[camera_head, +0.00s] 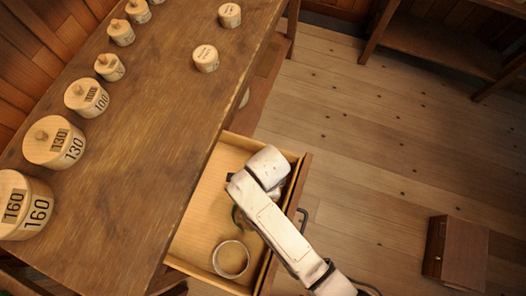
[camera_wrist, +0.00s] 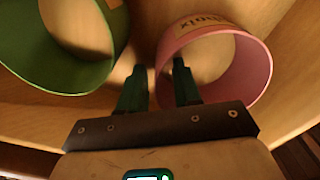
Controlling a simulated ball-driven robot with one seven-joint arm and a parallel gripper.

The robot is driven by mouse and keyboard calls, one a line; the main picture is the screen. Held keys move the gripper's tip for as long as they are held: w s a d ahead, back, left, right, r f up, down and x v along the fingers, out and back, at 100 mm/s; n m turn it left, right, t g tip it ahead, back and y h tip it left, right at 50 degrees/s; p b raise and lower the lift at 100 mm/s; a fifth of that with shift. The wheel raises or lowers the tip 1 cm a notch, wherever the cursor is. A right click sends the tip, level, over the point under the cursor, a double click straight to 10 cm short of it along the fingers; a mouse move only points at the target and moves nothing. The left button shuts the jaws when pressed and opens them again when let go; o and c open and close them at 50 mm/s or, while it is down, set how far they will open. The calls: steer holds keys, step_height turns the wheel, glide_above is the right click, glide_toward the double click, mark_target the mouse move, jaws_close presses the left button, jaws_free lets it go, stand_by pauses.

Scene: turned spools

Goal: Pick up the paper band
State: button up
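I cannot tell which band the task calls the paper band. My gripper (camera_wrist: 159,66) is open, its dark green fingers apart. The left finger is between the two rings, and the right finger is over the pink ring's opening, so the near left wall of the pink ring lies between them. A pale ring (camera_head: 217,262) lies in the drawer in the head view. My arm hides much of the drawer there.
The open wooden drawer (camera_head: 206,211) juts out from under the wooden table (camera_head: 147,130). Several numbered wooden spools, such as the 130 one (camera_head: 72,150), stand on the table. A brown box (camera_head: 464,253) is on the floor at right.

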steer(key=shift+c, duration=0.2)
jaws_close()
steer(key=shift+r, duration=0.1)
